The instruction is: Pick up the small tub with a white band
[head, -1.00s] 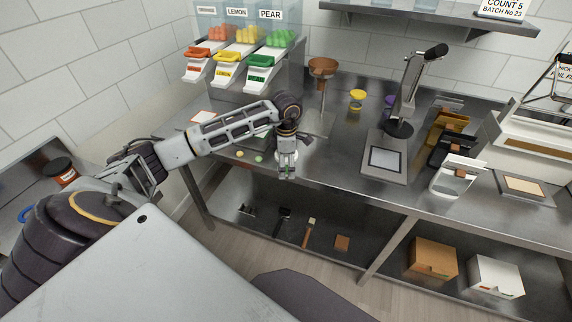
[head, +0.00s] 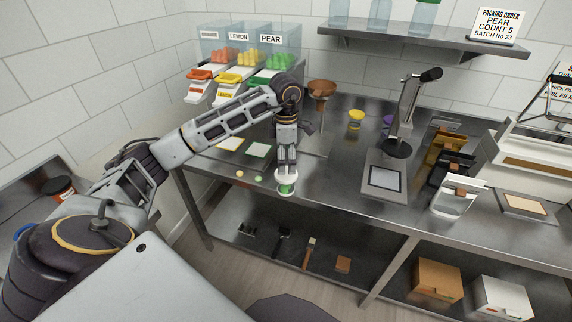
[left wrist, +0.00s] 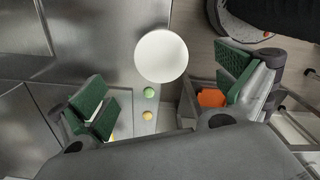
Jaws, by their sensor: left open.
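A small tub (head: 286,188) stands near the front edge of the steel bench, with a white top and green on its side. In the left wrist view its round white top (left wrist: 161,57) shows from above; its side is hidden there. My left gripper (head: 286,170) points down just behind and above the tub. In the wrist view the left gripper (left wrist: 166,90) has its green-padded fingers wide apart with nothing between the pads, and the white top lies toward the upper side of the gap. My right gripper is not in view.
A green gummy (head: 258,179) and a yellow gummy (head: 240,173) lie left of the tub. Behind are fruit dispensers (head: 237,75) and a brown funnel (head: 321,88). A scale-like plate (head: 384,178) lies right. Bench between tub and plate is clear.

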